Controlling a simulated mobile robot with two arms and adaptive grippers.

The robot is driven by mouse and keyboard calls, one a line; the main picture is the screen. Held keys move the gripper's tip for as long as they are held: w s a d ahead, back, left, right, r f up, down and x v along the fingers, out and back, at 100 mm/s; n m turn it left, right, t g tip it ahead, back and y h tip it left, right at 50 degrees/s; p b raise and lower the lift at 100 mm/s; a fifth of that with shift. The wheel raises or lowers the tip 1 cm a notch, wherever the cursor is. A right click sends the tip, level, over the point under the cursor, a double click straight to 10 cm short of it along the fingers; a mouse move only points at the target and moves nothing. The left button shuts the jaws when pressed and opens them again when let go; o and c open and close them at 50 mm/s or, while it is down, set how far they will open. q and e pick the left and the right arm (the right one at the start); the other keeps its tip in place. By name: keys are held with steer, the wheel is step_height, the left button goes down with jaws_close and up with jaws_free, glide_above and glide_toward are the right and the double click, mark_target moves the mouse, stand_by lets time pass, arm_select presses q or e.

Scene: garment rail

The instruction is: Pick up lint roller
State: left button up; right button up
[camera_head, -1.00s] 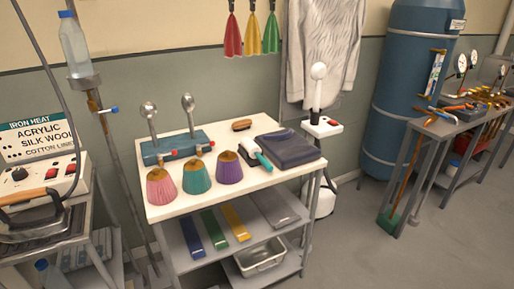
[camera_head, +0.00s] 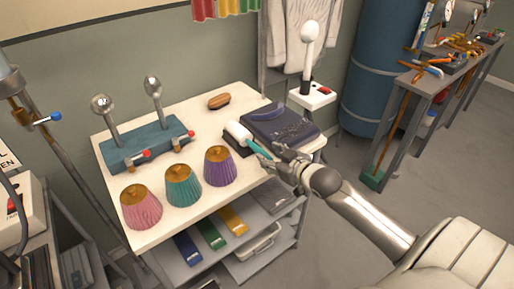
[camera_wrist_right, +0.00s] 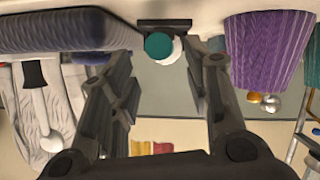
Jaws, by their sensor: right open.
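The lint roller (camera_head: 239,132) has a white roller and a teal handle. My right gripper (camera_head: 275,158) is open at the handle end, near the cart's front edge. In the right wrist view the teal end of the lint roller (camera_wrist_right: 158,45) shows end-on beyond the space between the spread fingers of my right gripper (camera_wrist_right: 162,62). Whether a finger touches the handle I cannot tell. My left gripper is not in view.
The dark folded garment (camera_head: 280,124) lies just right of the roller. A purple cone (camera_head: 220,168) stands left of it, beside teal and pink ones. A brown brush (camera_head: 219,101) and a blue stand (camera_head: 147,144) are farther back. A white steamer (camera_head: 309,40) stands behind.

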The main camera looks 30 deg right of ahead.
mark_target(261, 151)
steer(key=shift+x, duration=1.15)
steer(key=shift+w+f, duration=0.1)
steer(key=shift+w, duration=0.65)
steer(key=p+x, duration=0.1)
steer(key=x, duration=0.3)
steer(key=shift+w+a, duration=0.2)
steer(key=shift+w, duration=0.05)
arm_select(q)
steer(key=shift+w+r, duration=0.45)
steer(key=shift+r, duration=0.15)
arm_select(e)
steer(key=shift+f, duration=0.1)
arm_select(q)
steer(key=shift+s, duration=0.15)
arm_select(e)
jaws_close()
